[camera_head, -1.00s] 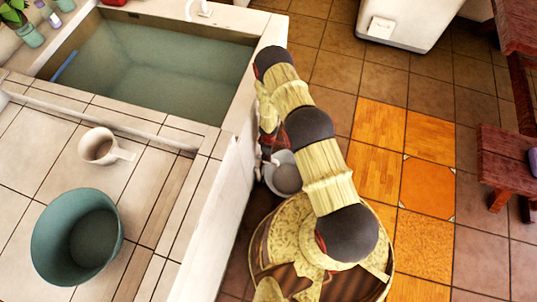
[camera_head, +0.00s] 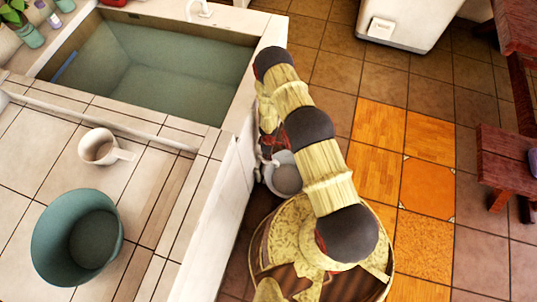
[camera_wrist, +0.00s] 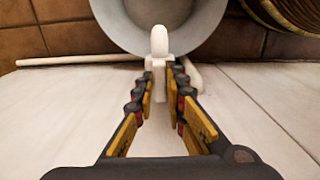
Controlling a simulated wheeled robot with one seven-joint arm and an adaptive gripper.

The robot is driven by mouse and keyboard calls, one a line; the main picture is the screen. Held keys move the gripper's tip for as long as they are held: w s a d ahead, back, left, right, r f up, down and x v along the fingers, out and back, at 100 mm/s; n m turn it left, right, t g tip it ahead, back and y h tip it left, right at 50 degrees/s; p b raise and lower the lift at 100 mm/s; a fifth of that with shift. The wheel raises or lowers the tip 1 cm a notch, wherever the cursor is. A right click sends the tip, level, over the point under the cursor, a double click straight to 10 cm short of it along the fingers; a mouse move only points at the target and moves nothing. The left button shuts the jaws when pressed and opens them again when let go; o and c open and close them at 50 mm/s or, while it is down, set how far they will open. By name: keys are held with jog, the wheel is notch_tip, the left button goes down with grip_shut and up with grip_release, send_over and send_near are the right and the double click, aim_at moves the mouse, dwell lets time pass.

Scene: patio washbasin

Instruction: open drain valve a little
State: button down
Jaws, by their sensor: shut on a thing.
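In the wrist view, the drain valve (camera_wrist: 158,45) is a small white fitting with a rounded end, sticking out from a white surface. My gripper (camera_wrist: 163,73) is shut on it, with one finger on each side. In the head view, my gripper (camera_head: 268,148) is low beside the basin's side wall, partly hidden by my arm, and the valve cannot be made out clearly. The washbasin (camera_head: 262,45) is pale, with a greenish interior.
A grey bucket (camera_head: 284,182) is just below the valve and also shows in the wrist view (camera_wrist: 205,18). Open floor lies right of my arm, before a red bench (camera_head: 505,160).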

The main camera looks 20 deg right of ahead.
jog(key=shift+w+n+p, duration=0.1)
jog(key=shift+n+p, duration=0.3)
jog(key=shift+n, duration=1.1)
jog(key=c, duration=1.8)
grip_release()
